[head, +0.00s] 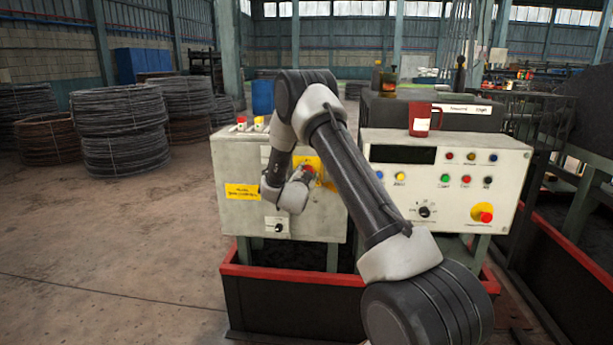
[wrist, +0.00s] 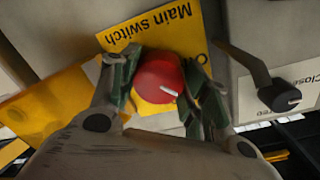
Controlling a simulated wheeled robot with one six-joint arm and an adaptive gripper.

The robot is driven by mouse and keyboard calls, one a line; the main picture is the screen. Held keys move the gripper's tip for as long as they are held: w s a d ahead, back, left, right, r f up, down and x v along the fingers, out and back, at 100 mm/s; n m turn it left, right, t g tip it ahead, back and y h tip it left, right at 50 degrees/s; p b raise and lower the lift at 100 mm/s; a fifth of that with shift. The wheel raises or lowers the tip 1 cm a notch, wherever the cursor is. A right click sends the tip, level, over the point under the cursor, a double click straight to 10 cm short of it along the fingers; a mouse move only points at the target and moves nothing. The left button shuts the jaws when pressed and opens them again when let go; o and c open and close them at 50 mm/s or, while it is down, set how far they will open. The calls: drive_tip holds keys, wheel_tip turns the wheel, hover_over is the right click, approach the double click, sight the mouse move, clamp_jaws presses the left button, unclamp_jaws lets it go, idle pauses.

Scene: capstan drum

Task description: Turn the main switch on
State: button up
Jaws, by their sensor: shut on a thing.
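The main switch is a round red knob (wrist: 158,76) on a yellow plate (wrist: 178,22) lettered "Main switch", which appears upside down in the wrist view. A white mark on the knob slants toward the lower right. Part of a word starting with "O" shows on the plate's right side. My gripper (wrist: 163,82) is shut on the knob, one finger on its left and one on its right. In the head view the red knob (head: 309,169) shows on the cabinet front, partly hidden by my gripper and wrist.
A control panel (head: 384,212) with coloured buttons and a red emergency button (head: 485,213) stands to the right. Wire coils (head: 120,125) stand at the left, with open floor before them.

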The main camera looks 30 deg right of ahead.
drive_tip(key=m, duration=0.4)
drive_tip(key=shift+m+y, duration=0.3)
drive_tip(key=shift+m, duration=1.7)
drive_tip(key=o, duration=1)
drive_tip(key=f+v, duration=0.1)
drive_tip(key=v, duration=1.1)
drive_tip(key=shift+r, duration=0.35)
drive_tip(key=shift+d, duration=0.1)
